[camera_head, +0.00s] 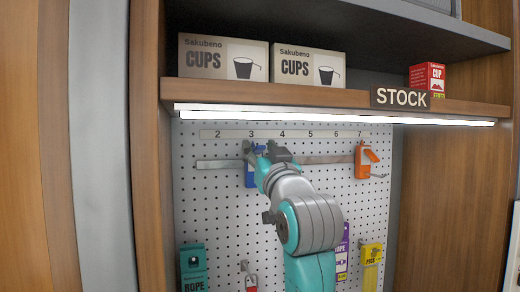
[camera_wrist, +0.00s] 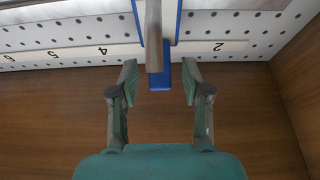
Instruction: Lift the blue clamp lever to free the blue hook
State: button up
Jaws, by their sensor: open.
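The blue hook's clamp (camera_head: 250,180) sits on the grey metal rail (camera_head: 325,159) near mark 3, partly hidden behind my arm. In the wrist view, the blue lever (camera_wrist: 161,80) and a grey bar in front of the blue body (camera_wrist: 171,22) lie near the middle. My gripper (camera_wrist: 160,86) is open, with one finger on each side of the lever and a visible gap on both sides. In the head view my gripper (camera_head: 273,153) is at the rail, largely hidden by my own wrist. I cannot tell whether it touches the clamp.
An orange hook (camera_head: 364,160) is on the rail at right. The numbered strip (camera_head: 300,133) runs above the rail, under the lit shelf edge (camera_head: 340,117). Cup boxes (camera_head: 222,57) stand on the shelf. Rope (camera_head: 193,270) and yellow packs (camera_head: 371,254) hang lower. Wooden panels flank the pegboard.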

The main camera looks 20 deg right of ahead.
jog(key=shift+w+r, duration=0.15)
jog(key=shift+w, duration=0.15)
grip_shut()
jog(key=shift+r+g, duration=0.3)
jog(key=shift+g, duration=0.3)
jog(key=shift+w+r+g, duration=0.15)
jog(key=shift+w+g, duration=0.1)
jog(key=shift+g, duration=0.65)
